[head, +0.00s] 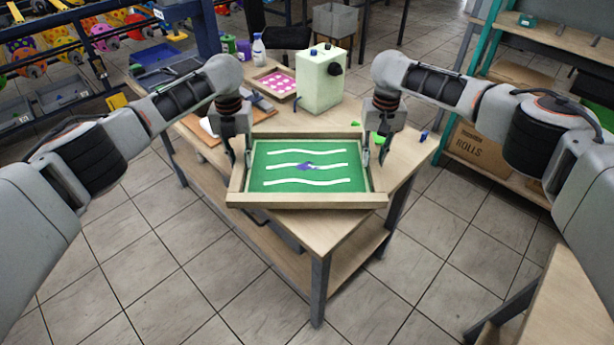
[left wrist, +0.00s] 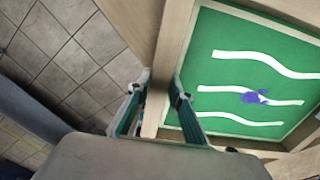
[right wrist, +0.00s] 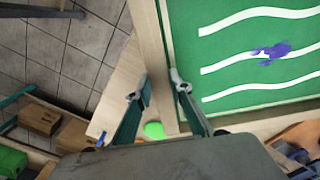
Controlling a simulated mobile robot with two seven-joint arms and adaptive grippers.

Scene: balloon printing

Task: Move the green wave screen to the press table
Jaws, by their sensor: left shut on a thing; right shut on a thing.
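The green wave screen (head: 305,176) is a wooden frame around a green sheet with white wavy stripes and a purple smear near the middle. It is at the near end of the wooden table (head: 338,226); I cannot tell whether it touches the top. My left gripper (head: 239,160) is shut on the frame's left side rail. My right gripper (head: 374,160) is shut on its right side rail. The screen also shows in the left wrist view (left wrist: 232,62), with my left gripper (left wrist: 158,105) across the rail, and in the right wrist view (right wrist: 222,70), with my right gripper (right wrist: 160,100) likewise.
A pale green machine (head: 321,80) stands behind the screen, with a pink dotted screen (head: 275,82) to its left. A white bottle (head: 258,49) is farther back. A shelf with a cardboard box (head: 470,143) stands at the right. Another wooden tabletop (head: 565,310) is at lower right. Tiled floor is open in front.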

